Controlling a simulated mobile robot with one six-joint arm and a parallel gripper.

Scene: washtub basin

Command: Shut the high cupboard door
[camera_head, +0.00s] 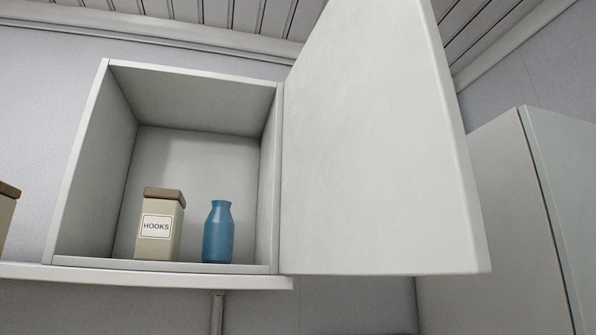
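The high cupboard (94,165) is a white open-fronted box on the wall, seen from below. Its door (375,150) is hinged on the cupboard's right side and stands wide open, swung out toward me and to the right. The cupboard's inside is in plain view. My gripper is not in this view, so where it is relative to the door does not show.
A beige canister labelled HOOKS (158,240) and a blue bottle (218,235) stand inside the cupboard. A shelf (150,278) runs under it. A tall grey cabinet (500,210) stands at the right. Part of another lidded container (5,220) shows at the left edge.

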